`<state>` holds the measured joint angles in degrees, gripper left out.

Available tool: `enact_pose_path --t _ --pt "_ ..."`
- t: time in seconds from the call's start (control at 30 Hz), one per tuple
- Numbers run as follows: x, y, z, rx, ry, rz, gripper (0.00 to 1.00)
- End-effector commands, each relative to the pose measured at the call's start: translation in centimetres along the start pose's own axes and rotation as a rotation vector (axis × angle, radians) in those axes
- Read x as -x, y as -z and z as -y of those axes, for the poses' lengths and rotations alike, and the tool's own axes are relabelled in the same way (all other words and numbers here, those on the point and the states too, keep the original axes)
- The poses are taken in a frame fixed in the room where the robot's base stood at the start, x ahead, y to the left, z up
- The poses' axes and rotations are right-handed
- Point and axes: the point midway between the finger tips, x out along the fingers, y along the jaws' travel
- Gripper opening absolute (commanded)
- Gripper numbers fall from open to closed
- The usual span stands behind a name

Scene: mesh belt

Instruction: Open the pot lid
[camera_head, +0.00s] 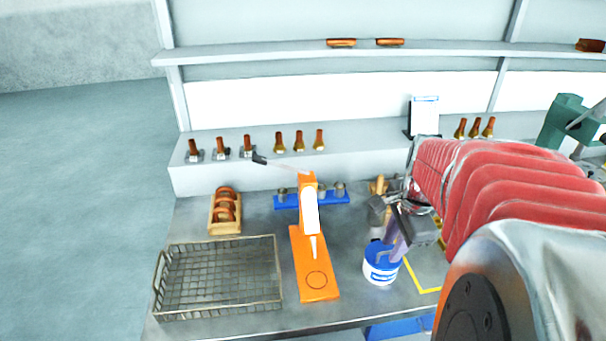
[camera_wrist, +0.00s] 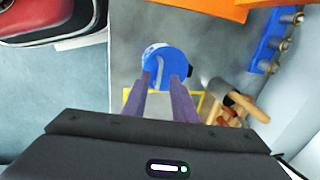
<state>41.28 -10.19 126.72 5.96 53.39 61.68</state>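The pot (camera_head: 381,271) is a small white tub with a blue lid, standing on the grey bench right of the orange press. In the wrist view the round blue lid (camera_wrist: 164,57) lies beyond my fingertips, with a pale mark on its left part. The lid sits on the pot. My gripper (camera_head: 391,251) comes down from the upper right, its purple fingers just over the lid. In the wrist view the fingers of my gripper (camera_wrist: 162,76) are apart with the lid seen between them. Whether the tips touch the lid I cannot tell.
The orange press (camera_head: 315,270) stands left of the pot, with a wire basket (camera_head: 218,308) farther left. Wooden-handled tools (camera_wrist: 236,102) lie close to the pot. A blue rack (camera_head: 290,202) is behind. A yellow outline (camera_head: 428,290) marks the bench on the right.

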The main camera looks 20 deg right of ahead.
Motion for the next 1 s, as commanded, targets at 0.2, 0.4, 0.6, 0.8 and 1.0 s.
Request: enact_pose_path --t 0.2,0.4,0.6,0.8,1.0 --pt "0.02 -0.02 0.02 0.001 0.0 0.0 0.1" --pt "0.03 -0.03 0.03 0.001 0.0 0.0 0.0" --pt "0.03 -0.04 0.06 0.001 0.001 0.0 0.0" --pt "0.04 -0.05 0.07 0.002 0.001 0.0 0.0" --pt "0.04 -0.06 0.09 0.002 0.001 0.0 0.0"
